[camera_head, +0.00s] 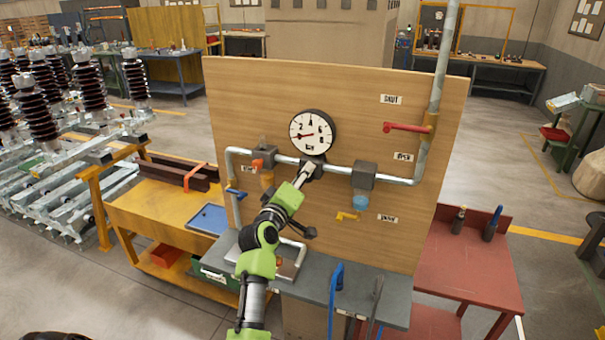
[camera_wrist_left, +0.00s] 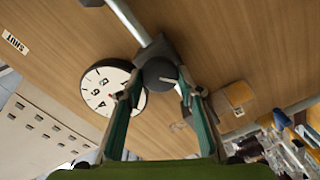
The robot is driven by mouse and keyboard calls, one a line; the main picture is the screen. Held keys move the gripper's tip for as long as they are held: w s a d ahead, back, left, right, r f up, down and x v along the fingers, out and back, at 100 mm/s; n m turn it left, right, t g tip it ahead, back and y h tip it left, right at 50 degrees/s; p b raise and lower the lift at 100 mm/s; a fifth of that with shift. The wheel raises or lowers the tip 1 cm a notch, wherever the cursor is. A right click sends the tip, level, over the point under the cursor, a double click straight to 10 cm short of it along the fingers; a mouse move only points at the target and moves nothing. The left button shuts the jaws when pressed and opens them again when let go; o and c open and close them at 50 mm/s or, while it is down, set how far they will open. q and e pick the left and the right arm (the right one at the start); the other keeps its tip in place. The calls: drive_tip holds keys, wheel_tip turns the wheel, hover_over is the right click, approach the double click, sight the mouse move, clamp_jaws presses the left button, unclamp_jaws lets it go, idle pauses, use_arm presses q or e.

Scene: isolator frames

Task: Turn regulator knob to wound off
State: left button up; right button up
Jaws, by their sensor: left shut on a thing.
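The dark regulator knob (camera_wrist_left: 158,72) is below the round white gauge (camera_head: 312,132) on the wooden panel, on a grey pipe. In the head view my left gripper (camera_head: 304,174) reaches up to the regulator and covers most of it. In the left wrist view the fingers of my left gripper (camera_wrist_left: 157,88) stand on both sides of the knob and are shut on it. A white mark shows on the knob's face. The gauge also shows in the wrist view (camera_wrist_left: 103,90), and its red needle in the head view points left, near 2. My right gripper is not in view.
A red lever (camera_head: 402,127) sits on the right pipe, between SHUT and OPEN labels. An orange-handled valve (camera_head: 258,164) is left of the regulator. A grey bench (camera_head: 385,307) stands below.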

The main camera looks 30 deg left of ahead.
use_arm(q)
drive_tip(key=shift+f+n, duration=0.2)
drive_tip(key=shift+n, duration=3.9)
drive_tip(key=o, duration=1.1)
